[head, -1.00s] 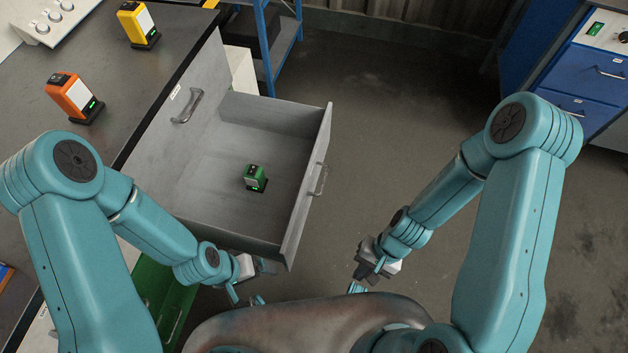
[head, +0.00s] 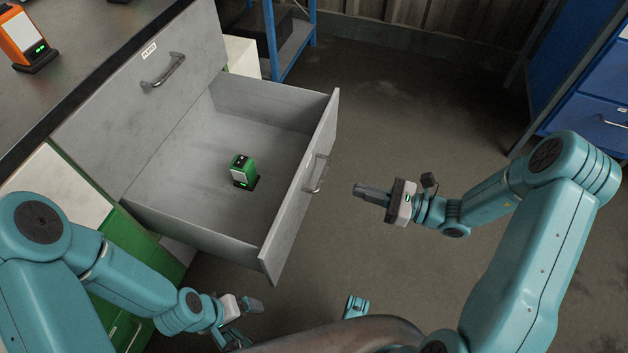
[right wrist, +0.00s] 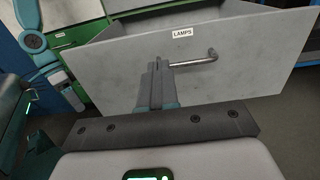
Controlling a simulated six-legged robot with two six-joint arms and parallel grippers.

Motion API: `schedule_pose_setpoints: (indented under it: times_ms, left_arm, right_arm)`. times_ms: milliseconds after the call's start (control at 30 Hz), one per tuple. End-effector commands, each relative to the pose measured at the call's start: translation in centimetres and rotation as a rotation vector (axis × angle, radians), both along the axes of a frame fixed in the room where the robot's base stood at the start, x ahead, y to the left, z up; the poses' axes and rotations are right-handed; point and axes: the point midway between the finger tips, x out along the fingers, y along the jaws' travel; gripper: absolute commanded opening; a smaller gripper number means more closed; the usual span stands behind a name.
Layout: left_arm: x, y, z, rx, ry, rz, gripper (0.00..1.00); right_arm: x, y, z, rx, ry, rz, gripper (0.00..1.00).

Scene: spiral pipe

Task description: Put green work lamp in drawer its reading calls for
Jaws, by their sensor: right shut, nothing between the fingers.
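The green work lamp (head: 244,170) stands upright on the floor of an open grey drawer (head: 268,263). The drawer's front carries a metal handle (head: 316,174); in the right wrist view a label reading LAMPS shows on the drawer front (right wrist: 240,70), beside the handle (right wrist: 195,60). My right gripper (head: 358,188) is shut and empty, a little to the right of the handle and pointing at the drawer front. My left gripper (head: 255,306) is low in the head view, below the drawer, apart from it; whether its fingers are open is unclear.
A closed grey drawer (head: 140,98) with a handle and a small label sits above the open one. An orange lamp (head: 24,42) stands on the dark worktop (head: 85,30) at left. A blue cabinet (head: 595,95) is at far right. Floor between is clear.

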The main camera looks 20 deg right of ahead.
Motion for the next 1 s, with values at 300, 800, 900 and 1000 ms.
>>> schedule_pose_setpoints:
  times_ms: [300, 800, 900, 1000]
  left_arm:
    - [0.0, 0.0, -1.6, 0.000, 0.000, 0.000, 0.92]
    - [0.2, 0.2, -2.7, 0.002, -0.003, 0.006, 0.92]
    - [0.2, 0.2, -2.7, 0.002, -0.003, 0.006, 0.92]
    - [0.2, 0.2, -2.7, 0.002, -0.003, 0.006, 0.92]
  right_arm:
    - [3.8, 5.8, -0.3, -0.001, 0.000, 0.007, 0.00]
    - [6.7, 9.9, -0.1, -0.002, 0.001, 0.006, 0.00]
    - [6.7, 9.9, 0.0, -0.002, 0.001, 0.006, 0.00]
    - [6.7, 9.9, 0.0, -0.002, 0.001, 0.006, 0.00]
